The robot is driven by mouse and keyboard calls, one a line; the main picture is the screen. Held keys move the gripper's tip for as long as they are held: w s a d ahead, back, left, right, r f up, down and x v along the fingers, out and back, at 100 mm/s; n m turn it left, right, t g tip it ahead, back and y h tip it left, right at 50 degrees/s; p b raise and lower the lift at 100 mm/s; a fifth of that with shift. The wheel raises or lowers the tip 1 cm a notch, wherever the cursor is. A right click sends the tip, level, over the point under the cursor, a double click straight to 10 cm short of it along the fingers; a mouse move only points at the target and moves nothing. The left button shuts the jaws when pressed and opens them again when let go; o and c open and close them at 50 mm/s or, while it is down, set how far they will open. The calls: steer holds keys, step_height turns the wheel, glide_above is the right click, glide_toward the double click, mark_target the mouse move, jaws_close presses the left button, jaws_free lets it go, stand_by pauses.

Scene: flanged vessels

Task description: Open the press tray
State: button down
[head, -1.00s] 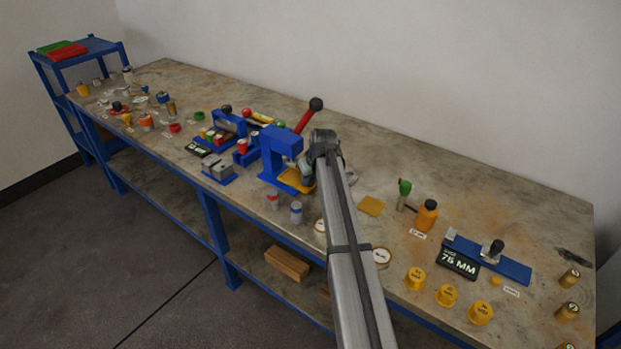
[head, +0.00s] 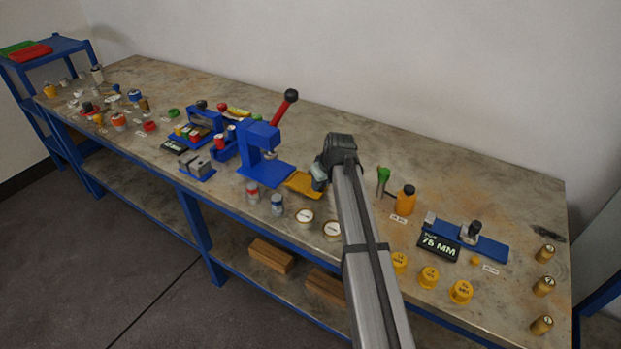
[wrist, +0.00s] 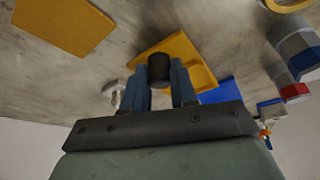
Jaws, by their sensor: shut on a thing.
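The blue press (head: 259,148) stands mid-bench with its red lever and black ball raised. Its yellow press tray (head: 302,184) lies out to the right of the blue base, clear of the press head. In the wrist view the tray (wrist: 199,72) has a dark round knob (wrist: 159,67) at its near edge. My gripper (wrist: 160,84) has a finger on each side of this knob and is shut on it. In the head view my gripper (head: 318,180) is at the tray's right end, partly hidden by my wrist.
A yellow square plate (wrist: 64,24) lies on the bench beside the tray. Grey-banded cylinders (head: 277,204) and round white-faced discs (head: 304,216) stand in front. An orange bottle (head: 405,199) and a blue gauge with a 75 MM display (head: 439,246) are to the right.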

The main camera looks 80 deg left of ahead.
steer(key=c, duration=0.9)
jaws_free()
steer(key=v, duration=1.3)
steer(key=shift+w+d+r, duration=0.1)
steer(key=shift+d+r, duration=0.05)
steer(key=shift+r, duration=0.15)
